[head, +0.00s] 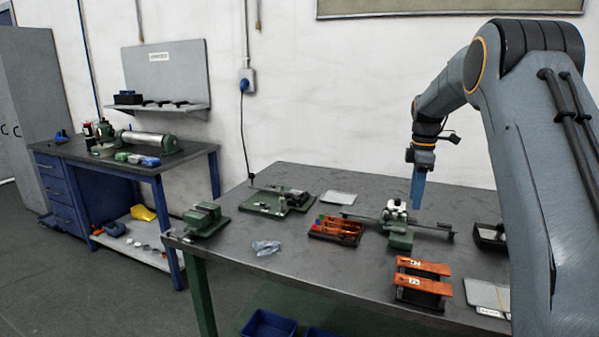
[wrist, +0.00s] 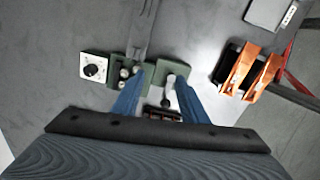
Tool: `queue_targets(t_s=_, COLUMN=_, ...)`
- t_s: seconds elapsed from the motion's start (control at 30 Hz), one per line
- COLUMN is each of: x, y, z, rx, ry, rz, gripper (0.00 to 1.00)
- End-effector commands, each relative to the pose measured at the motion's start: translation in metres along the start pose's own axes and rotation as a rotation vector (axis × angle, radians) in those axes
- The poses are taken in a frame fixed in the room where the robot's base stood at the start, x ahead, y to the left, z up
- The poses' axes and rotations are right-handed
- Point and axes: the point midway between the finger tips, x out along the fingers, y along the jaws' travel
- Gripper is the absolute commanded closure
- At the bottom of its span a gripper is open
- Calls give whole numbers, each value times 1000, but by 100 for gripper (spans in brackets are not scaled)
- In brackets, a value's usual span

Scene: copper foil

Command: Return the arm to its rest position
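My arm reaches in from the right side of the head view. My gripper (head: 418,190) points down above the workbench (head: 290,262), with clear air between its blue fingertips and the green fixture (head: 400,240). In the wrist view my gripper (wrist: 160,92) has its two blue fingers apart with a gap between them. I see nothing held in that gap. The green fixture (wrist: 172,72) lies below and beyond the fingertips, and part of it is hidden by them.
Orange pieces (head: 424,267) sit on a dark rack at the front right. A white wall stands behind the bench. A second desk (head: 120,152) stands at the left.

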Motion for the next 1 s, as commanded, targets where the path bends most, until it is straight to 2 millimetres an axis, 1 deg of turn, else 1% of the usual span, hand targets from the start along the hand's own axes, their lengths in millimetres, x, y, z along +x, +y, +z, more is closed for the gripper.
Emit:
queue_targets(t_s=0.17, x=2, y=-15, z=0, rx=74, ry=0, rz=1, gripper=60)
queue_targets(t_s=0.33, x=6, y=-36, z=-8, rx=161, ry=1, rz=1, gripper=60)
queue_targets(t_s=0.47, x=9, y=-58, z=-18, rx=247, ry=2, rz=4, gripper=60)
queue_targets(t_s=0.57, x=13, y=-82, z=-27, rx=332, ry=3, rz=5, gripper=60)
queue_targets(t_s=0.67, x=19, y=-116, z=-36, rx=443, ry=4, rz=6, gripper=60)
queue_targets(t_s=0.77, x=28, y=-161, z=-45, rx=586, ry=7, rz=9, gripper=60)
queue_targets(t_s=0.8, x=32, y=-181, z=-48, rx=645, ry=8, rz=11, gripper=60)
queue_targets(t_s=0.87, x=39, y=-211, z=-51, rx=735, ry=10, rz=13, gripper=60)
queue_targets(t_s=0.9, x=43, y=-232, z=-53, rx=795, ry=12, rz=14, gripper=60)
queue_targets(t_s=0.97, x=50, y=-264, z=-54, rx=885, ry=14, rz=15, gripper=60)
queue_targets(t_s=1.0, x=55, y=-284, z=-54, rx=942, ry=16, rz=16, gripper=60)
